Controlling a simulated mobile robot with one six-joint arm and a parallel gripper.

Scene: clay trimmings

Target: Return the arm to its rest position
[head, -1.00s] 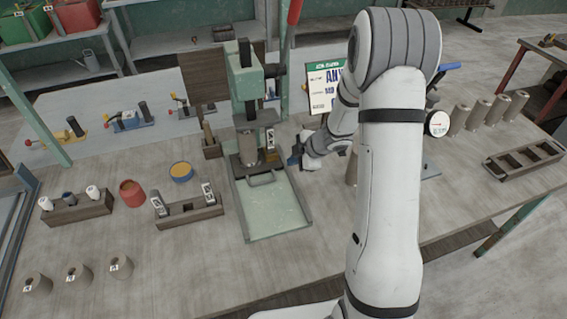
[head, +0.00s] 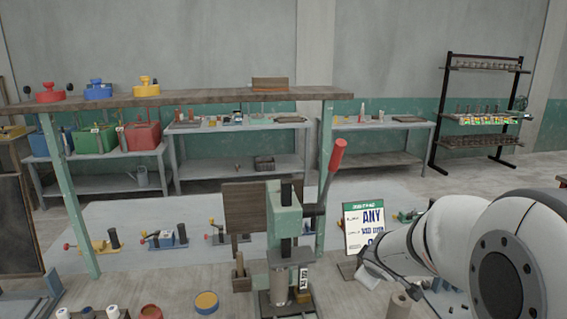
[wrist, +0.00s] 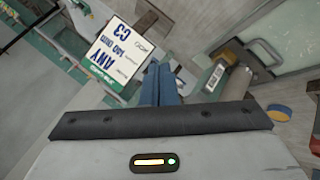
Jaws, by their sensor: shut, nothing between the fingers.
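My white arm (head: 450,240) fills the lower right of the head view, bent, with its far end beside the press and the sign. My gripper (wrist: 160,84) shows its two blue fingers together in the wrist view, shut and empty. In the head view the fingers are small and hard to make out. The sign (wrist: 117,57) with "ANY" on it lies to the left of the fingers in the wrist view. It also stands on the table in the head view (head: 365,228), just behind my arm's end.
A green press (head: 284,222) with a red-tipped lever (head: 337,154) stands left of my arm. A dark rack (head: 480,110) stands far right. Small cups and a yellow-topped tin (head: 206,302) sit at the front.

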